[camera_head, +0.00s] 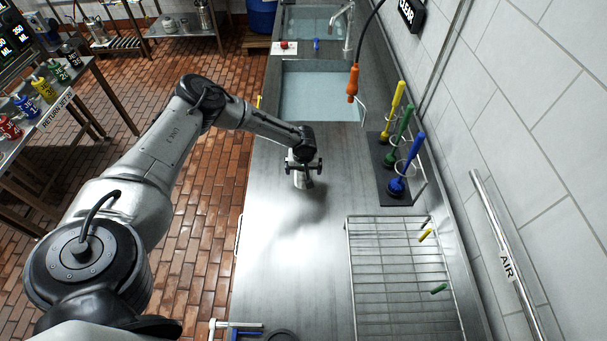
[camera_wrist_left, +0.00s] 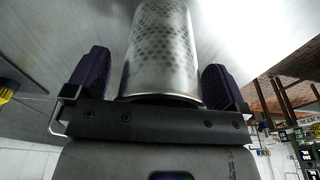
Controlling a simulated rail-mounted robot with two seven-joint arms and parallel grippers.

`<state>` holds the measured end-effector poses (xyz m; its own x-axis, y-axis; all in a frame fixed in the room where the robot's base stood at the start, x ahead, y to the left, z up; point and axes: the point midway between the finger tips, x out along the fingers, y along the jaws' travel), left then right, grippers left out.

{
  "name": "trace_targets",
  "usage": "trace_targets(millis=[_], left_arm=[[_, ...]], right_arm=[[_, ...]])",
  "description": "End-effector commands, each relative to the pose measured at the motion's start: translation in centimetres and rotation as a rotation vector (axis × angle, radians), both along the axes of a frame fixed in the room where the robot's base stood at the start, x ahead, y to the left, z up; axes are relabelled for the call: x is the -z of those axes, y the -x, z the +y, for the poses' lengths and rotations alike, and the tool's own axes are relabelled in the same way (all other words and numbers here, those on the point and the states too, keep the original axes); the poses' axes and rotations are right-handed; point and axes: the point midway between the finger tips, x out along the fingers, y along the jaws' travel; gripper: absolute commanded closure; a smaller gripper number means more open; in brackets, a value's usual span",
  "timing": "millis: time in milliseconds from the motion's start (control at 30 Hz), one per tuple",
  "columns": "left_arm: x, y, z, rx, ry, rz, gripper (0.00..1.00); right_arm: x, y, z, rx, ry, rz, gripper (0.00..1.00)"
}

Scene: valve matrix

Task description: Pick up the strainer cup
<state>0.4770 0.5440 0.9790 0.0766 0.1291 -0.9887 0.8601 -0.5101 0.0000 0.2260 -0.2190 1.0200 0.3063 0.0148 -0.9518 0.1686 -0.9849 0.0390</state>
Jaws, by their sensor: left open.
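The strainer cup (camera_wrist_left: 160,40) is a perforated, shiny metal cylinder. It fills the upper middle of the left wrist view, between the two dark fingers of my left gripper (camera_wrist_left: 155,82). A small gap shows at the left finger; at the right finger I cannot tell a gap from touch. In the head view my left gripper (camera_head: 303,182) is low over the steel counter, and the cup is hard to tell apart from it. The gripper is open around the cup. My right gripper is not in view.
The steel counter (camera_head: 275,260) is clear around the gripper. A wire rack (camera_head: 375,285) lies at the lower right. A dark stand holds yellow, green and blue brushes (camera_head: 398,187) near the wall. An orange-handled hose (camera_head: 352,84) hangs by the sink (camera_head: 320,92).

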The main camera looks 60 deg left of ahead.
Motion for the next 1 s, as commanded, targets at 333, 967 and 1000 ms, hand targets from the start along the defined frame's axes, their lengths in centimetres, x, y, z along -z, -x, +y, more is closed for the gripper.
trace_targets(millis=[333,967,1000], left_arm=[[-0.01,0.01,-0.03,0.000,0.001,0.001,0.15],[-0.07,-0.01,-0.03,0.000,0.001,0.000,0.55],[-0.13,-0.01,-0.03,0.000,0.001,0.000,0.55]], right_arm=[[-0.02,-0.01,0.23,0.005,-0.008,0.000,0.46],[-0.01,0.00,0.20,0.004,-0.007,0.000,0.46],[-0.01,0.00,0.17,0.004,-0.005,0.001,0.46]])
